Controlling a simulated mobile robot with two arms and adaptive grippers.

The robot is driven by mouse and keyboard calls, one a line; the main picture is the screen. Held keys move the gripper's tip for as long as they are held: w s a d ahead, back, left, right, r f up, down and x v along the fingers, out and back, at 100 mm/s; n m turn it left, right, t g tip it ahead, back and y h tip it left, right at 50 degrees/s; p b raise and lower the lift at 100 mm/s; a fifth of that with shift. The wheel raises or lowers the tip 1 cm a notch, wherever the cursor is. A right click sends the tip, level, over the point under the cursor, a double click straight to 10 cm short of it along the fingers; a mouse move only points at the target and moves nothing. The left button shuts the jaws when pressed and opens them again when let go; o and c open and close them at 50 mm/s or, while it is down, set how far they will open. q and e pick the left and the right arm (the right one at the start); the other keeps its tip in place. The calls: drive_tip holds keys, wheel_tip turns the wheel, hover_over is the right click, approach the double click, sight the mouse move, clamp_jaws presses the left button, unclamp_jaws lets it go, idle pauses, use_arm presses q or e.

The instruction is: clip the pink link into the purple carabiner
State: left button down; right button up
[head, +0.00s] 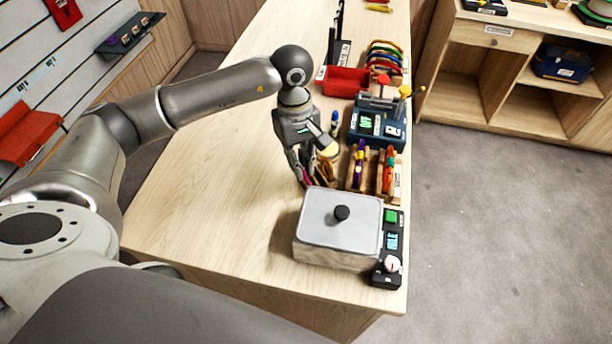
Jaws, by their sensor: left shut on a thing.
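My left gripper (305,180) reaches down over the wooden counter, just behind the grey lidded box. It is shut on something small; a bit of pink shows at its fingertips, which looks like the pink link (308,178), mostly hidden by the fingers. I cannot make out the purple carabiner for certain; a small purple item (358,168) stands among coloured pieces in a wooden rack to the right of the gripper, apart from it. My right gripper is not in view.
The grey lidded box (322,228) with a black knob stands at the front, a control panel (390,250) beside it. Wooden racks (390,178), a blue device (378,128) and a red bin (345,82) line the right edge. The counter's left part (220,170) is clear.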

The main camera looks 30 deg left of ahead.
use_arm(q)
drive_tip(key=shift+s+a+r+p, duration=0.1)
drive_tip(key=shift+r+p, duration=0.1)
drive_tip(key=shift+r, duration=0.4)
drive_tip(key=shift+s+a+r+p, duration=0.1)
drive_tip(key=shift+r+p, duration=0.1)
drive_tip(key=shift+r, duration=0.4)
drive_tip(key=shift+w+d+r+p, duration=0.15)
drive_tip(key=shift+r+p, duration=0.3)
drive_tip(key=shift+r, duration=0.9)
drive_tip(key=shift+w+d, duration=0.15)
drive_tip(key=shift+w, duration=0.05)
drive_tip(key=shift+w+d+r+n+t+b, duration=0.15)
drive_tip(key=shift+w+d+r+n+b, duration=0.35)
drive_tip(key=shift+w+d+n, duration=1.2)
drive_tip(key=shift+w+d+r+n+t+b, duration=0.2)
drive_tip(key=shift+w+d+n+b, duration=0.45)
drive_tip(key=shift+w+d+n, duration=1)
drive_tip(key=shift+w+d+r+n+t+b, duration=0.25)
drive_tip(key=shift+w+d+n+b, duration=0.35)
drive_tip(key=shift+w+d+n, duration=1.1)
